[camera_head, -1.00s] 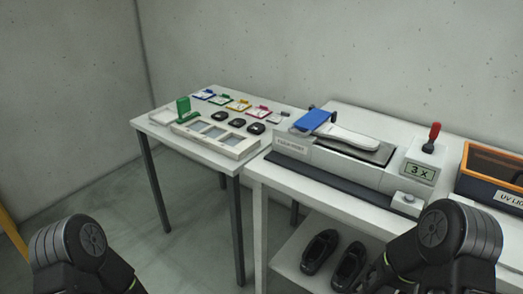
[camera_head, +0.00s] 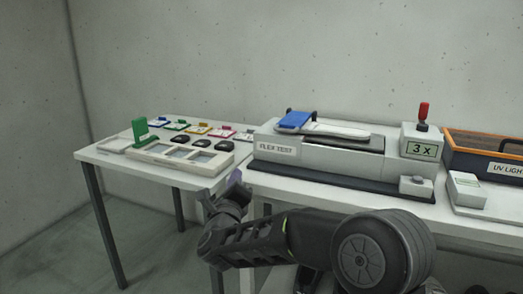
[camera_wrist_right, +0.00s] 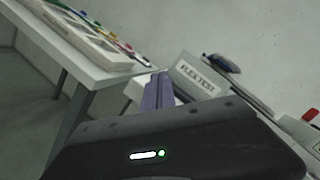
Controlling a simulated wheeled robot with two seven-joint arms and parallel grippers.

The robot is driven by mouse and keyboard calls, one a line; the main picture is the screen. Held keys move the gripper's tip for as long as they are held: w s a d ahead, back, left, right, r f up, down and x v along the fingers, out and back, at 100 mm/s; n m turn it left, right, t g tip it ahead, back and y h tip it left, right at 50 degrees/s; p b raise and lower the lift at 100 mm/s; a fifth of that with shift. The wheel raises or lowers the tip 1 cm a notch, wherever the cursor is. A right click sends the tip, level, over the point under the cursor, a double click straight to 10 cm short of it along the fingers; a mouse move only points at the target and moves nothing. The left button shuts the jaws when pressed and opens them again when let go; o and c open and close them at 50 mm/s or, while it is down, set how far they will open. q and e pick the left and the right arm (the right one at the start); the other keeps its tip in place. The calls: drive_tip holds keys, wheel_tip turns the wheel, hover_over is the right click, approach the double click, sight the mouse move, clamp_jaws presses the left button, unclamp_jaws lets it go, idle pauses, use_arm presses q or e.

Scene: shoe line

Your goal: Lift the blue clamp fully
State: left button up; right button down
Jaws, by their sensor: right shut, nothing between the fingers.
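The blue clamp (camera_head: 294,121) lies at the left end of the flex test machine (camera_head: 318,160), over the end of a pale sole-shaped piece (camera_head: 340,130). In the right wrist view only a dark blue edge (camera_wrist_right: 222,63) shows near the machine's top. My right gripper (camera_head: 234,179) is in front of the tables, left of and below the clamp and apart from it. Its purple fingers (camera_wrist_right: 158,90) are together with nothing between them. My left gripper is not in view.
A red-handled lever (camera_head: 423,112) and a 3 X display (camera_head: 422,149) stand at the machine's right end. The left table holds a compartment tray (camera_head: 150,153), a green stand (camera_head: 140,130) and several coloured clips.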

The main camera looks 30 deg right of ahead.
drive_tip(key=s+d+r+m+g+h, duration=0.3)
drive_tip(key=s+d+r+m+h, duration=0.2)
drive_tip(key=m, duration=0.8)
drive_tip(key=shift+s+d+r+m+g+h, duration=0.2)
drive_tip(key=shift+d+m+g+h, duration=0.15)
drive_tip(key=shift+d, duration=0.45)
drive_tip(key=p+x, duration=0.2)
drive_tip(key=p, duration=0.1)
drive_tip(key=shift+w+d+r, duration=0.1)
drive_tip(key=shift+d+r, duration=0.15)
drive_tip(key=x, duration=0.5)
drive_tip(key=p+x, duration=0.1)
drive_tip(key=x, duration=0.1)
drive_tip(key=shift+w+d+f, duration=0.15)
drive_tip(key=shift+w+f, duration=0.05)
drive_tip(key=shift+f, duration=0.05)
drive_tip(key=shift+r, duration=0.1)
